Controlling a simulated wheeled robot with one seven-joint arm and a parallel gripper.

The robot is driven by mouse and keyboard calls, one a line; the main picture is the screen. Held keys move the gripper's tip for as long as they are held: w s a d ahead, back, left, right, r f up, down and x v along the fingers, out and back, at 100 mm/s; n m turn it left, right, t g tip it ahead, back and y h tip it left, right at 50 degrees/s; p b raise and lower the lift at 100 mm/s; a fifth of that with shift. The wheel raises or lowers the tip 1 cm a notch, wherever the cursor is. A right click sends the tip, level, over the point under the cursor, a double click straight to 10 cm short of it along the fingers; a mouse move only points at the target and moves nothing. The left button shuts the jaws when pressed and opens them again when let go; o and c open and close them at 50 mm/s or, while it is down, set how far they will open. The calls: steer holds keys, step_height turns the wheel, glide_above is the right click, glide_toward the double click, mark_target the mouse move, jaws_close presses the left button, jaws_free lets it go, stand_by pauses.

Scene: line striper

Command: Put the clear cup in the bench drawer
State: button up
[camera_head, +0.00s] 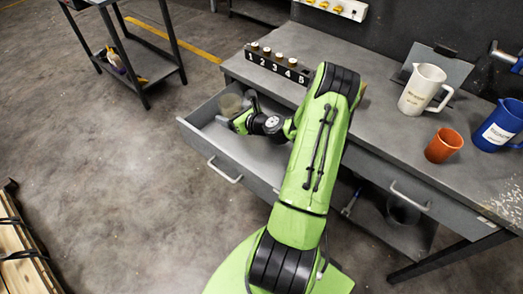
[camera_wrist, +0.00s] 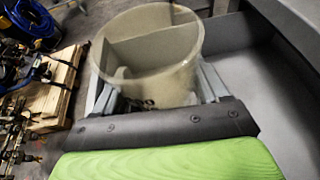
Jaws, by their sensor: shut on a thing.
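The clear cup (camera_head: 230,104) is see-through with a pale yellowish tint. My gripper (camera_head: 236,112) is shut on it, at the left end of the open bench drawer (camera_head: 247,150). In the wrist view the cup (camera_wrist: 150,60) fills the upper middle, between the fingers of my gripper (camera_wrist: 155,95), and the drawer wall shows through it. The cup is over or inside the drawer; I cannot tell whether its base touches the drawer floor. The drawer is pulled out and its visible floor looks bare.
On the workbench (camera_head: 380,130) stand a white pitcher (camera_head: 424,90), an orange cup (camera_head: 444,145), a blue pitcher (camera_head: 498,126) and a numbered rack (camera_head: 275,66). A second drawer (camera_head: 385,185) is shut. A dark side table (camera_head: 135,60) stands at the upper left, with open floor between.

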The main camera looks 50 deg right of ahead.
mark_target(234, 144)
steer(key=shift+w+a+f+h+b, duration=0.15)
steer(key=shift+f+b, duration=0.15)
steer(key=shift+f, duration=0.25)
steer(key=shift+s+a+f+h+b, duration=0.15)
steer(key=shift+f+b, duration=0.1)
steer(key=shift+f, duration=0.25)
step_height(234, 144, down, 10)
steer(key=b, duration=0.4)
steer(key=shift+w+d+r, duration=0.1)
steer(key=shift+r, duration=0.15)
steer(key=o, duration=0.8)
steer(key=shift+f, duration=0.2)
steer(key=o, duration=0.4)
steer(key=shift+o, duration=0.2)
